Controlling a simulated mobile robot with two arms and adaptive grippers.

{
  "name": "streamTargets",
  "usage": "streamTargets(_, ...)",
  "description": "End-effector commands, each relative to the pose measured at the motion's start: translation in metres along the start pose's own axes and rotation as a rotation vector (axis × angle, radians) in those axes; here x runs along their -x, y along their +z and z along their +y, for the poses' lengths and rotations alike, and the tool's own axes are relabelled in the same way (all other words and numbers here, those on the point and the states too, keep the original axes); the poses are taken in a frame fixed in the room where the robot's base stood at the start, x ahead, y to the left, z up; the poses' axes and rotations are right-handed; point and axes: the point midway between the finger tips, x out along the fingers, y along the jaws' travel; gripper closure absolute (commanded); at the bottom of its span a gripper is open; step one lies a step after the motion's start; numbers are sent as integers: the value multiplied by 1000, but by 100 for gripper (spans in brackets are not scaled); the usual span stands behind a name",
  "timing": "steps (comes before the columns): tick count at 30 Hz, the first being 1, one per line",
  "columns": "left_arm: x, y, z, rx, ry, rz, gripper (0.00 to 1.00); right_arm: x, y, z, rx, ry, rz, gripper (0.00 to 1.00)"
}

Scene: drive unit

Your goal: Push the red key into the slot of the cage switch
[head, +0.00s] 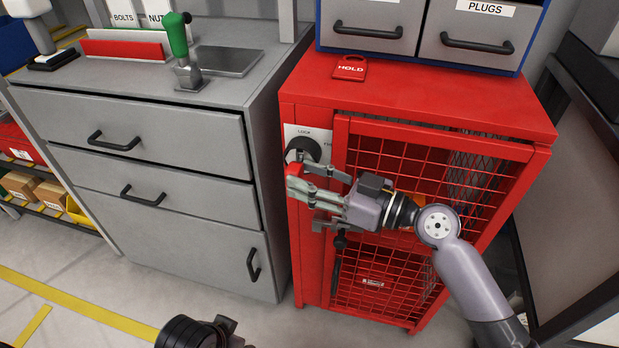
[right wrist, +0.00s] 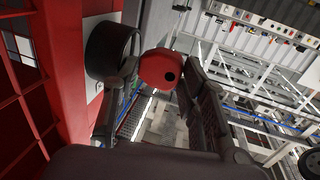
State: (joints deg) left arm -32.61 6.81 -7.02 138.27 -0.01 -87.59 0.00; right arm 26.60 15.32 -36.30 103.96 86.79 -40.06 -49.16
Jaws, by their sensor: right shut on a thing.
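The cage switch (head: 303,149) is a black round collar on a white plate at the upper left of the red cage's front. It shows as a dark ring (right wrist: 109,50) in the right wrist view. My right gripper (head: 298,181) is shut on the red key (right wrist: 163,69), just below and in front of the switch. The key's rounded red head has a dark hole. In the head view the fingers partly cover the key (head: 293,170). I cannot tell whether the key touches the switch; its slot is hidden. My left gripper (head: 226,329) shows only partly at the bottom edge.
A red HOLD tag (head: 350,68) lies on the cage top (head: 430,95), below grey drawers (head: 465,35). The mesh door (head: 400,190) is behind my right gripper. A grey drawer cabinet (head: 140,130) with a green-handled lever (head: 178,35) stands left. Floor in front is open.

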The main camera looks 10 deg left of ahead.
Motion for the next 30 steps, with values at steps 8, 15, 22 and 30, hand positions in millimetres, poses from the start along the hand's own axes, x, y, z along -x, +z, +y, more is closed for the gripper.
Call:
streamTargets(8,0,1,0,0,1,-2,60,0,-1,1,1,2,1,46)
streamTargets(15,-1,2,0,0,1,-5,60,1,0,2,1,5,1,38)
streamTargets(22,-1,2,0,0,1,-6,60,1,0,2,1,5,0,38)
streamTargets(30,-2,1,1,0,2,-5,60,9,1,2,0,6,-2,38)
